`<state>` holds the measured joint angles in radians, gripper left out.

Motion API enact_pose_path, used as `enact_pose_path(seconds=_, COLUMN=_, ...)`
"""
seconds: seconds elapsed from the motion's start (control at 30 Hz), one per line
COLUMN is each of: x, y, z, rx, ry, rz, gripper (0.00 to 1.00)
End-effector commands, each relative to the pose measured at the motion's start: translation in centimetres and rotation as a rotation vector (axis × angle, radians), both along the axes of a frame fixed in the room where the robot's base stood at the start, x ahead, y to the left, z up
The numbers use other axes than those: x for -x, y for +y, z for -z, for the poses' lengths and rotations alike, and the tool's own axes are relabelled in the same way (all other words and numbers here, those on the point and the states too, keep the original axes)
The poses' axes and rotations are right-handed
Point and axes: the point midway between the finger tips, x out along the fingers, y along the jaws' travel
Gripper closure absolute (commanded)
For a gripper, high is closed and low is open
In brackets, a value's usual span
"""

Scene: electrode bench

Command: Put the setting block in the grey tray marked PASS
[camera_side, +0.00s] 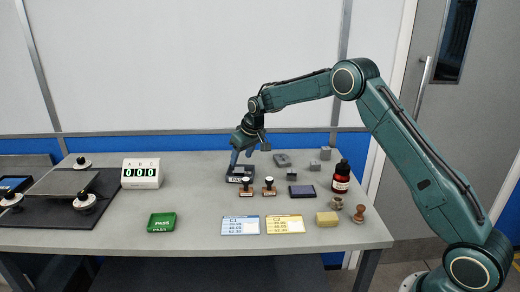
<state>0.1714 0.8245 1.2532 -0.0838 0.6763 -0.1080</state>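My gripper (241,157) points down over a dark grey tray (240,180) at the middle back of the bench. Its two blue-grey fingers look apart, with nothing clearly seen between them. The tray has a white label on its front, too small to read surely. Something grey shows inside the tray, but I cannot tell whether it is a block or the tray floor. A green tray (162,228) marked PASS lies at the front left. Grey blocks stand at the back right, one cube (325,153) and one lower block (315,168); I cannot tell which piece is the setting block.
Two stamps (246,186) (269,187) stand just right of the grey tray, close to my gripper. A counter box (141,173) is left.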

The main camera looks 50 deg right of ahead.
Motion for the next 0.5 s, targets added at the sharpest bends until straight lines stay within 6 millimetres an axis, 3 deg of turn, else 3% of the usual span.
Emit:
enact_pose_path(seconds=0.23, x=1.6, y=0.0, z=-4.1, rx=0.001, ry=-0.005, rz=0.000, gripper=0.47)
enact_pose_path(seconds=0.5, x=2.9, y=-0.1, z=-7.0, rx=0.000, ry=-0.002, rz=0.001, gripper=0.47)
